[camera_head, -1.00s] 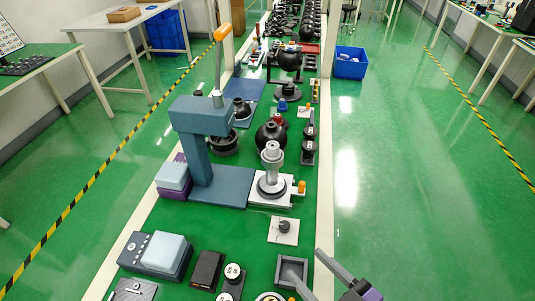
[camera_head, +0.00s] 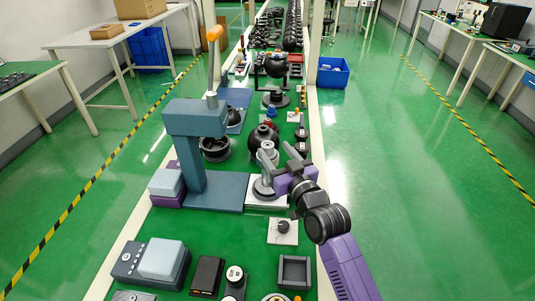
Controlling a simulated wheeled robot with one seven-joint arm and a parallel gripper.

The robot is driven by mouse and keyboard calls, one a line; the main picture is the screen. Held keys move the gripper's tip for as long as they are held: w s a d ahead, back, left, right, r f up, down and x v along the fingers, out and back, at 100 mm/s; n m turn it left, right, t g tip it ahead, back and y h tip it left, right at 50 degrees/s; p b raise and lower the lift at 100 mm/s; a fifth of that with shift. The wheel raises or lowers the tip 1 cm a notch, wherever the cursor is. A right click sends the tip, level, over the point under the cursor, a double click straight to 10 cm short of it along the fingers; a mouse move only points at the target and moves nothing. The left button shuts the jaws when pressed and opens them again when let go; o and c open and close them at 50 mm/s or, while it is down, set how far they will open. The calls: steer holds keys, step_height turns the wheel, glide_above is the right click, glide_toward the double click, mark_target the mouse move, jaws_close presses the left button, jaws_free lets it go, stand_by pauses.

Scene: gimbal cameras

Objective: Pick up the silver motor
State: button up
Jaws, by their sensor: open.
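The silver motor (camera_head: 267,149) stands upright on a dark round base over a pale square plate (camera_head: 262,204), right of the blue-grey press (camera_head: 196,130). My gripper (camera_head: 276,151) comes in from the lower right at the motor. Its two grey fingers are spread apart. One finger overlaps the motor in the picture and hides part of its body; the other is to the right of it. I cannot tell whether a finger touches the motor. The motor still rests on its base.
Black round parts (camera_head: 262,139) stand just behind the motor. A pale plate with a dark knob (camera_head: 283,231) and a grey square tray (camera_head: 294,272) lie in front. A grey box (camera_head: 160,259) is at the front left. The green floor at right is clear.

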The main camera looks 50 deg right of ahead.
mark_target(266, 143)
steer(key=x, duration=0.2)
steer(key=p+x, duration=0.1)
steer(key=x, duration=0.4)
steer(key=shift+w+a+r+p, duration=0.1)
steer(key=shift+a+p, duration=0.2)
steer(key=shift+a, duration=0.15)
jaws_close()
